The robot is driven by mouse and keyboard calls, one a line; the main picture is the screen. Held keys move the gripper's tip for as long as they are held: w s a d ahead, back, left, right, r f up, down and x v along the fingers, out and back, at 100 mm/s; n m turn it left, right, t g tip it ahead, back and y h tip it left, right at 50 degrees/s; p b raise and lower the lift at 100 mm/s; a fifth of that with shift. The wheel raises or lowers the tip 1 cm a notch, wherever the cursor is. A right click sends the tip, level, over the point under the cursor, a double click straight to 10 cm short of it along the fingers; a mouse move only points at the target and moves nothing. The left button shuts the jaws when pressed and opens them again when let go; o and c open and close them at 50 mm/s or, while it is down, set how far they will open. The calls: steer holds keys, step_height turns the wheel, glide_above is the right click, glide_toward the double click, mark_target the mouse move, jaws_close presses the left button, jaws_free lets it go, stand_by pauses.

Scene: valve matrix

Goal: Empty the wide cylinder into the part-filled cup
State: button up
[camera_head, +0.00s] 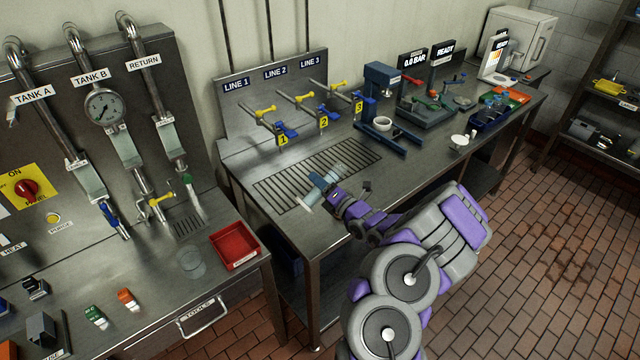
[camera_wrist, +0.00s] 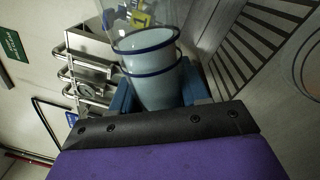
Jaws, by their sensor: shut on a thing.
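My gripper (camera_head: 322,184) is over the drain grating on the middle bench, shut on a clear vessel (camera_head: 308,199) that looks tilted. In the wrist view, my gripper's blue fingers (camera_wrist: 156,92) sit either side of a pale, see-through vessel with blue rims (camera_wrist: 158,75). Another clear piece (camera_wrist: 122,18) shows just beyond it. In the head view, a clear shape (camera_head: 342,171) lies just past the fingers; I cannot tell whether it is a separate cup. A clear cup (camera_head: 192,262) stands on the left bench. Liquid levels cannot be made out.
The drain grating (camera_head: 275,190) lies under my gripper. Line valves with yellow handles (camera_head: 265,112) stand behind it, and a blue stand (camera_head: 381,85) to the right. A red tray (camera_head: 234,246) is on the left bench. The bench front right of my gripper is mostly clear.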

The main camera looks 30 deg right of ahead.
steer(key=shift+a+r+m, duration=0.1)
steer(key=shift+r+m, duration=0.35)
steer(key=shift+m, duration=0.25)
stand_by(1.0)
steer(key=shift+r+m+h+p, duration=0.3)
steer(key=shift+r+m+p, duration=1)
steer(key=shift+m+p, duration=0.55)
stand_by(4.5)
